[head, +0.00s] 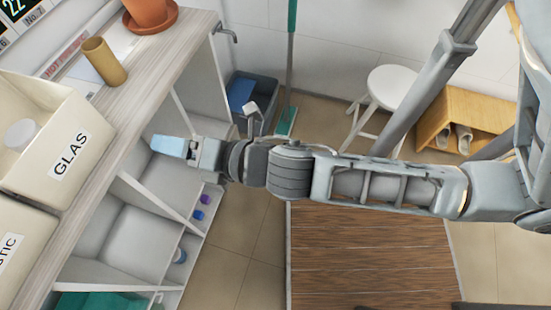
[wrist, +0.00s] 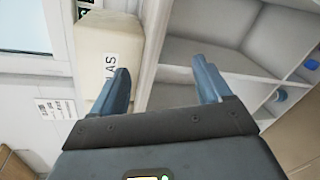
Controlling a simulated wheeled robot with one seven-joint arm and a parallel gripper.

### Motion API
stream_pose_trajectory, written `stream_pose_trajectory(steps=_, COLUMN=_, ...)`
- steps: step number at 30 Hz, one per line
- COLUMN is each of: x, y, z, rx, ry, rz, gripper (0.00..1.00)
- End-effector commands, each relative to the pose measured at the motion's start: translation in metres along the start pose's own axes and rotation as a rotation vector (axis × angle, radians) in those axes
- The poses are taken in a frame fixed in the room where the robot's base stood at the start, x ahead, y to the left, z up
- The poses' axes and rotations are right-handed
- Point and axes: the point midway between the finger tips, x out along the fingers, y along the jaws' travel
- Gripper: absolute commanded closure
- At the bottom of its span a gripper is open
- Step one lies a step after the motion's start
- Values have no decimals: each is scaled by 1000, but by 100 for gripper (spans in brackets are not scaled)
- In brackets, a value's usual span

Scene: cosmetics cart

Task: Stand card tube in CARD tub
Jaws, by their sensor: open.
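The card tube (head: 105,62), a brown hollow cylinder, stands upright on the counter top at the upper left of the head view. No tub marked CARD can be made out in either view. My gripper (head: 172,147) is in front of the open shelves below the counter edge, to the lower right of the tube and apart from it. In the wrist view my gripper (wrist: 162,75) is open, with nothing between its fingers. The tube cannot be made out in the wrist view.
A cream tub marked GLAS (head: 92,112) holds a white item. A tub ending in STIC (head: 12,250) is beside it. A terracotta pot (head: 148,12) stands behind the tube. A dark bin (head: 252,95) and white stool (head: 396,82) are on the floor.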

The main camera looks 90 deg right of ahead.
Motion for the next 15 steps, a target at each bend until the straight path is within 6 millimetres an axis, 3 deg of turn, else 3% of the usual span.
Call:
stream_pose_trajectory(steps=1, x=-26, y=-5, z=-10, rx=180, ry=60, rz=-9, gripper=22)
stream_pose_trajectory(steps=4, x=-68, y=-5, z=-22, rx=570, ry=155, rz=-34, gripper=22)
stream_pose_trajectory(steps=9, x=-134, y=5, z=-22, rx=1213, ry=253, rz=-123, gripper=22)
stream_pose_trajectory(steps=15, x=-180, y=18, z=-7, rx=1740, ry=274, rz=-216, gripper=22)
